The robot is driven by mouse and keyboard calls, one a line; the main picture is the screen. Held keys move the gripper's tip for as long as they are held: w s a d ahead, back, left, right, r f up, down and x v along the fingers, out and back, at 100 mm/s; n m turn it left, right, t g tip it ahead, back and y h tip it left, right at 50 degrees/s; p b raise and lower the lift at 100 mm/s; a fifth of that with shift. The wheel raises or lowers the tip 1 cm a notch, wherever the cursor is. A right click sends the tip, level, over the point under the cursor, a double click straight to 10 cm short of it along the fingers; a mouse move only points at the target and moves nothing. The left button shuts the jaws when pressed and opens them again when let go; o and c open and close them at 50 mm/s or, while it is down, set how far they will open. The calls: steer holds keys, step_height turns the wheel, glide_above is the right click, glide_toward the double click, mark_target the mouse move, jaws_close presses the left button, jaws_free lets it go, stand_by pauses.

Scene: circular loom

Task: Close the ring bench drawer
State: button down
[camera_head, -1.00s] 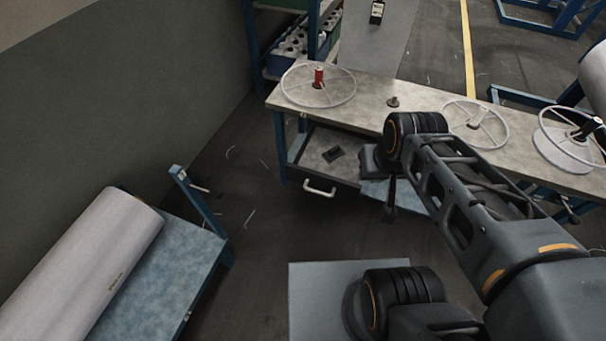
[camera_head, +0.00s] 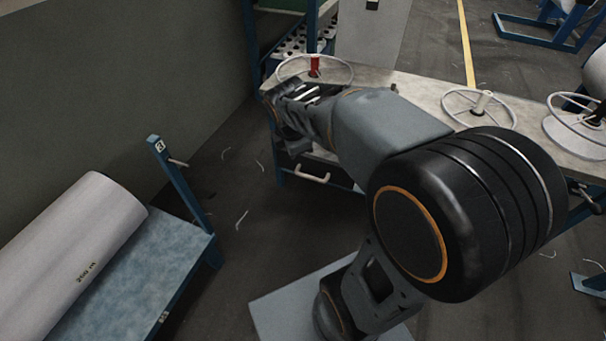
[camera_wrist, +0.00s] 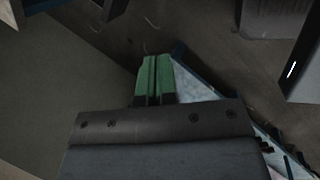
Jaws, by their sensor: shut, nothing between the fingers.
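The ring bench (camera_head: 420,88) stands at the upper middle of the head view, with a pale worktop and blue frame. Its drawer shows below the left end of the top by a white bar handle (camera_head: 313,174) on the front. The handle sits out in front of the bench edge, so the drawer looks pulled out. My arm hides most of the drawer's inside. My wrist is over the bench's left end, above and behind the handle in the picture. In the wrist view my gripper (camera_wrist: 155,78) has its green fingers together and empty. The handle cannot be made out there.
White wheel rings (camera_head: 479,108) stand on the bench, one around a red spool (camera_head: 314,66). At left a large pale roll (camera_head: 70,240) lies on a blue stand (camera_head: 180,262). A grey wall is behind it. Open floor (camera_head: 245,215) lies between stand and bench.

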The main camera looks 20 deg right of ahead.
steer(key=w+d+f+n+h+b, duration=0.1)
steer(key=w+d+f+n+b, duration=0.1)
steer(key=w+f+n+b, duration=0.6)
steer(key=n+b, duration=0.1)
steer(key=b, duration=0.1)
glide_toward(306, 163)
step_height(306, 163, down, 5)
steer(key=shift+d+r, duration=0.1)
steer(key=shift+r, duration=0.05)
steer(key=shift+w+d+r, duration=0.1)
steer(key=shift+w+d, duration=0.45)
steer(key=shift+d, duration=0.05)
steer(key=shift+r, duration=0.1)
